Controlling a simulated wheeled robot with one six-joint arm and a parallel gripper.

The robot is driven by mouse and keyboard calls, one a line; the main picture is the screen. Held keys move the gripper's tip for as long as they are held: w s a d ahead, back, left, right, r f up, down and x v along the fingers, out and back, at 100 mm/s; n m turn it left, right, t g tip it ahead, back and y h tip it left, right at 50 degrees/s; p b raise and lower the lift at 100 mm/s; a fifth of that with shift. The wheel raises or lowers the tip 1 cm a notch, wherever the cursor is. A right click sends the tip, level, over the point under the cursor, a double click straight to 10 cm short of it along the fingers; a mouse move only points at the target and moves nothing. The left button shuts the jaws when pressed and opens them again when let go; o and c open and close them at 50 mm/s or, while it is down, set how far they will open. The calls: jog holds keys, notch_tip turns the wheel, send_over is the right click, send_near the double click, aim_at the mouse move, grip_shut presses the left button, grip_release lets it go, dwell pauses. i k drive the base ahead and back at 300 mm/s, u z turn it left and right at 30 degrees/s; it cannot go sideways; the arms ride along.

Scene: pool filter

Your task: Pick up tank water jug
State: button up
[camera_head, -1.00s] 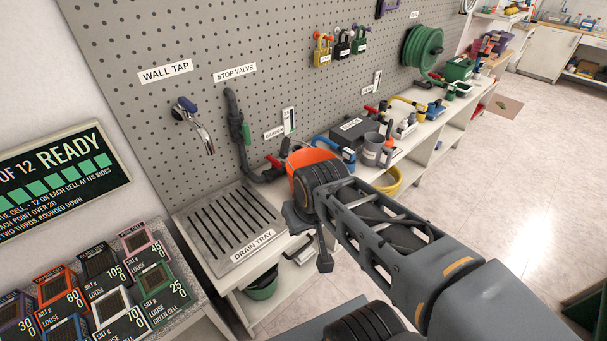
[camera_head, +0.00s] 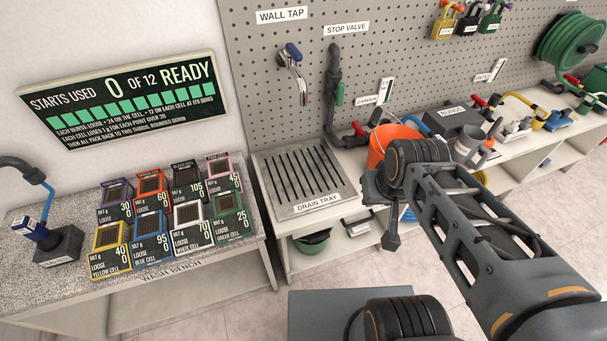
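A grey jug-like vessel (camera_head: 468,149) stands on the long shelf bench, partly hidden behind my arm. I cannot read a label on it, so I cannot tell if it is the tank water jug. An orange bucket (camera_head: 378,147) stands left of it, partly covered by my wrist. My gripper (camera_head: 382,210) points down in front of the shelf, beside the drain tray's right side and apart from the vessel. Its fingers are seen from behind, and whether they are open does not show. I see nothing held in it.
A drain tray (camera_head: 306,206) sits under the wall tap (camera_head: 293,62) and stop valve pipe. The wash bench (camera_head: 172,266) at left holds several coloured filter cells. A green bowl (camera_head: 313,243) sits below the tray. Hoses and small fittings crowd the shelf at right. Open floor lies in front.

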aim_at(472, 150)
jog(key=u, duration=3.65)
jog(key=k, duration=2.35)
jog(key=z, duration=1.25)
